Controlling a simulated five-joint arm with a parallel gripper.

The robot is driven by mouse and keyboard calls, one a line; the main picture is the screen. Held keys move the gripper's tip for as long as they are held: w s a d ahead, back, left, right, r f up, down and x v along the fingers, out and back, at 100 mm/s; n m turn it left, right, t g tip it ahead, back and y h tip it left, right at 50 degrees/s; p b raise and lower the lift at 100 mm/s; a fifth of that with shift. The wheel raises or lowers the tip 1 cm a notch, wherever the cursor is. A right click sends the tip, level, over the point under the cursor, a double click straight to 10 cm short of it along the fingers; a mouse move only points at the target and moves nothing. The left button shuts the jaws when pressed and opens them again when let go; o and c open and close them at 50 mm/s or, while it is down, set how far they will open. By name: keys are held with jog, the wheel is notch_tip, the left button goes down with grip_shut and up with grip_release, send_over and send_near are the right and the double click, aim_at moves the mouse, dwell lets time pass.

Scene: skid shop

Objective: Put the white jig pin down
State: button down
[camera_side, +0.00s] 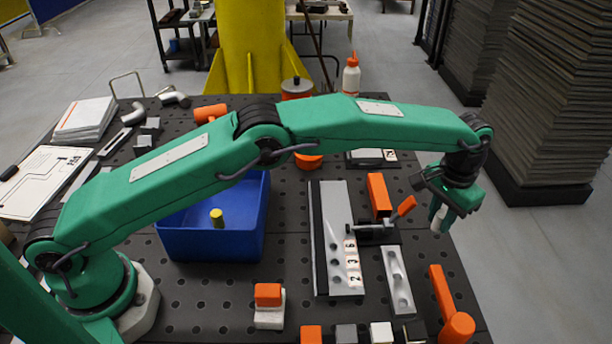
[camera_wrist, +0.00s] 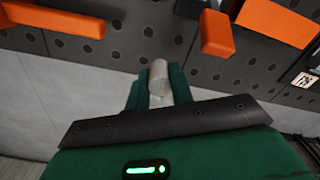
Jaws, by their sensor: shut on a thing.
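The white jig pin (camera_wrist: 158,80) is a short pale cylinder held between the two green fingers of my gripper (camera_wrist: 158,92) in the wrist view. In the side view my gripper (camera_side: 441,222) hangs at the right end of the arm, shut on the pin (camera_side: 438,217), which points down below the fingers. The pin and gripper are above the right edge of the dark perforated table (camera_side: 200,290), apart from its surface. Much of the pin is hidden by the fingers.
An orange block (camera_side: 379,195) and an orange-handled clamp (camera_side: 403,207) are left of my gripper. A grey jig plate (camera_side: 330,230) with numbered tiles lies mid-table. A blue bin (camera_side: 215,245) holds a yellow pin. An orange hammer-like piece (camera_side: 456,328) lies at front right.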

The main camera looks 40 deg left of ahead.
aim_at(436, 230)
jog(key=shift+f, duration=0.1)
jog(key=shift+f, duration=1.9)
jog(key=shift+f, duration=0.15)
jog(key=c, duration=1.2)
grip_release()
notch_tip(436, 230, up, 12)
jog(key=shift+r, duration=0.2)
